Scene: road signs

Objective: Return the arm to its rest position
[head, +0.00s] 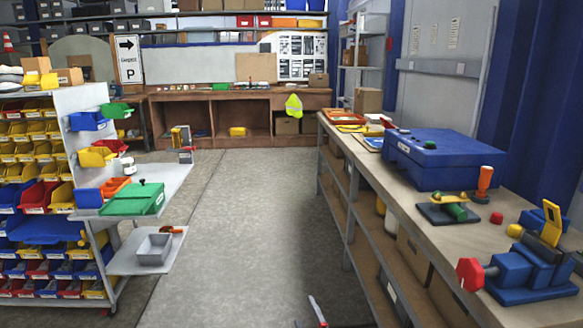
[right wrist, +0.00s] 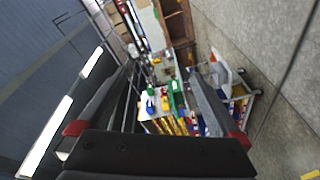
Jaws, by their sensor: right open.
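My right gripper (head: 317,312) shows only in part at the bottom edge of the head view, low over the floor between the shelving cart and the workbench. A grey finger and a red patch are visible there, and the rest of the arm is out of frame. In the right wrist view the right gripper (right wrist: 162,75) has its two dark fingers spread apart with nothing held between them. The wrist view is tilted, with the bins and shelves seen at a distance beyond the fingers. My left gripper is in neither view.
A long workbench (head: 455,213) on the right holds a blue case (head: 440,160) and a blue vise (head: 530,268). A cart with coloured bins (head: 30,195) stands left, with a grey tray (head: 154,250) on its low shelf. The concrete floor (head: 240,220) between is clear.

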